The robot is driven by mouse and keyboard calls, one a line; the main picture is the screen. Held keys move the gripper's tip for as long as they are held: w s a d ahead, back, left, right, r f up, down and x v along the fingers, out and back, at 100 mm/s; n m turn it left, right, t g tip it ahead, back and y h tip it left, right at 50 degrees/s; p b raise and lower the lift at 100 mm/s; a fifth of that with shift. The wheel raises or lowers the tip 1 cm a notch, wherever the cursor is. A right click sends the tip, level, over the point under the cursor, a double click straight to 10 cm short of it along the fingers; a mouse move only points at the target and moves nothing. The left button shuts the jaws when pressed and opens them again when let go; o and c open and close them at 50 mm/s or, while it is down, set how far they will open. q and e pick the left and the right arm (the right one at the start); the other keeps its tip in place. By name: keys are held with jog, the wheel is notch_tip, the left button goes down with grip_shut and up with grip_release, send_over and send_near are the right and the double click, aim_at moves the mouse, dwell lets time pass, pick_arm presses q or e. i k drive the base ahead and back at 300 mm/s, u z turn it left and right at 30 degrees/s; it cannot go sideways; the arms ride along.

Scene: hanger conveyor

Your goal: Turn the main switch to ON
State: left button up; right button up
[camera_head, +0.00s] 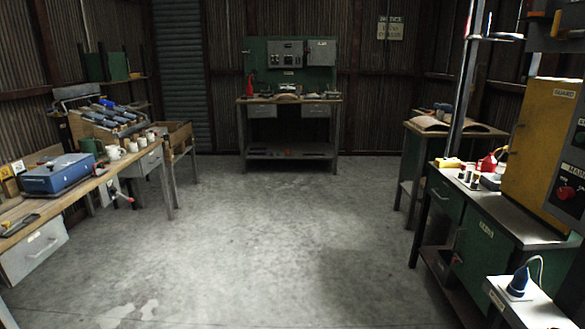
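A red rotary knob (566,193) is on the front of a grey control box (563,150) at the right edge of the head view. A label (576,172) just above the knob appears to read MAIN, cut off by the picture edge. The knob is too small and too dark for me to tell which position it points to. Another small label (580,122) sits higher on the box, also cut off at the edge. Neither of my grippers is in view.
A yellow guard box (540,140) stands left of the control box on a green cabinet (485,235). A blue iron (519,281) stands on a white-topped surface below. Workbenches stand at left and back. The concrete floor (270,240) between them is clear.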

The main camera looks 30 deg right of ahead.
aim_at(567, 193)
jog(key=z, duration=0.2)
jog(key=i, duration=2.15)
jog(key=z, duration=1.7)
jog(key=i, duration=1)
jog(key=z, duration=1.1)
